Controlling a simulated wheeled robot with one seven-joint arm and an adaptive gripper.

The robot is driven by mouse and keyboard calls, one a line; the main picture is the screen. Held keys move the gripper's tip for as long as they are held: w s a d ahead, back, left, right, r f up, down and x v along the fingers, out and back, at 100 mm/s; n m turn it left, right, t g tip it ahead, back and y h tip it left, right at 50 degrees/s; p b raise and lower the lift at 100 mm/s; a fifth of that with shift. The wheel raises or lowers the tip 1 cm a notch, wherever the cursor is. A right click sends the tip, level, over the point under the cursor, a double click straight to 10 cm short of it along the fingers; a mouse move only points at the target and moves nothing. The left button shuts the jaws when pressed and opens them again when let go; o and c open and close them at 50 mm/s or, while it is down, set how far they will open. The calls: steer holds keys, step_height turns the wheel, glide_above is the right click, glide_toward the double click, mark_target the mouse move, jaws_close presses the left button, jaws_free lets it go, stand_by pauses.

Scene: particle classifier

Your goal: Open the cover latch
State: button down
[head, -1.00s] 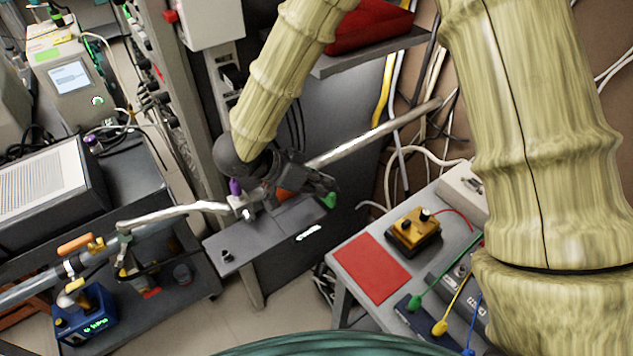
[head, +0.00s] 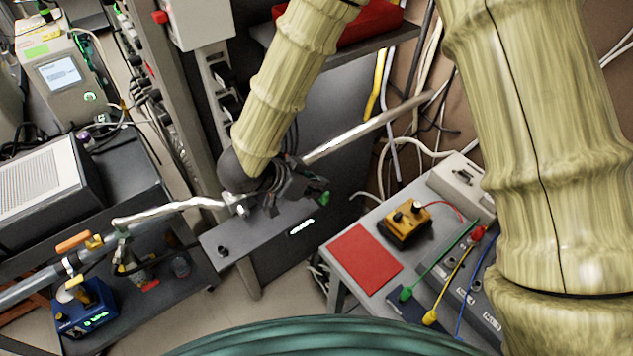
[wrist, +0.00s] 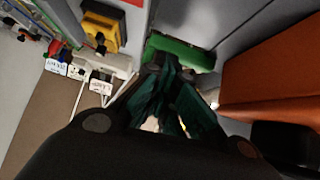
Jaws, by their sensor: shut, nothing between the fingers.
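My gripper (head: 303,188) is over the grey box with a flat top (head: 225,240) in the head view. In the wrist view its two dark teal fingers (wrist: 164,68) come together at the tips, with nothing seen held. A green piece (wrist: 180,50) lies just beyond the fingertips; whether they touch it I cannot tell. It shows as a small green spot (head: 324,198) right of the gripper in the head view. A large orange piece (wrist: 265,68) is to the right in the wrist view. I cannot tell for certain which part is the cover latch.
A metal pipe (head: 365,132) runs behind the gripper, and another (head: 165,212) runs left. A side table with a red mat (head: 364,263), a yellow-orange box (head: 406,224) and coloured leads stands to the right. A rack post and cables stand behind.

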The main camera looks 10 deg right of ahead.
steer(key=shift+d, duration=0.1)
stand_by(0.3)
steer(key=w+d+r+p+v, duration=0.1)
steer(key=d+r+p+v, duration=0.1)
steer(key=v, duration=1.1)
steer(key=shift+w+a+r+p, duration=0.2)
steer(key=shift+r+p, duration=0.1)
steer(key=shift+p, duration=0.45)
